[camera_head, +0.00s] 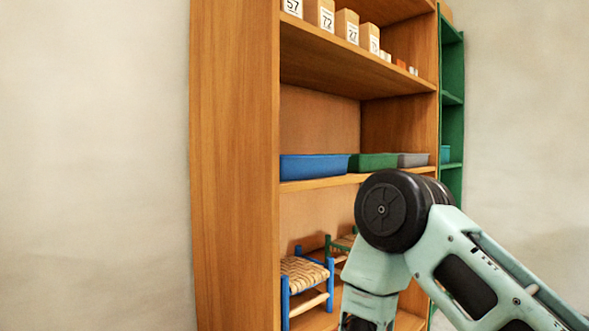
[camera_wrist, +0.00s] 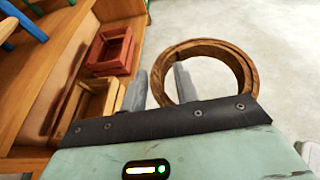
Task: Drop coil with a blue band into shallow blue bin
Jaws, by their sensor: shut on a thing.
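A brown ring-shaped coil (camera_wrist: 206,45) shows in the wrist view, its left side between the two fingers of my gripper (camera_wrist: 160,70). The gripper is shut on it, with the rest of the ring standing out to the right over a pale floor. No blue band shows on the part of the coil I see. The shallow blue bin (camera_head: 314,168) sits at the left end of a shelf in the wooden bookcase in the head view. My gripper and the coil are out of sight in the head view.
A green bin (camera_head: 373,162) and a grey bin (camera_head: 412,160) stand right of the blue bin. Numbered boxes (camera_head: 327,16) line the shelf above. A blue woven stool (camera_head: 304,271) stands below. A red crate (camera_wrist: 110,51) and a wooden crate (camera_wrist: 98,99) lie left of my gripper.

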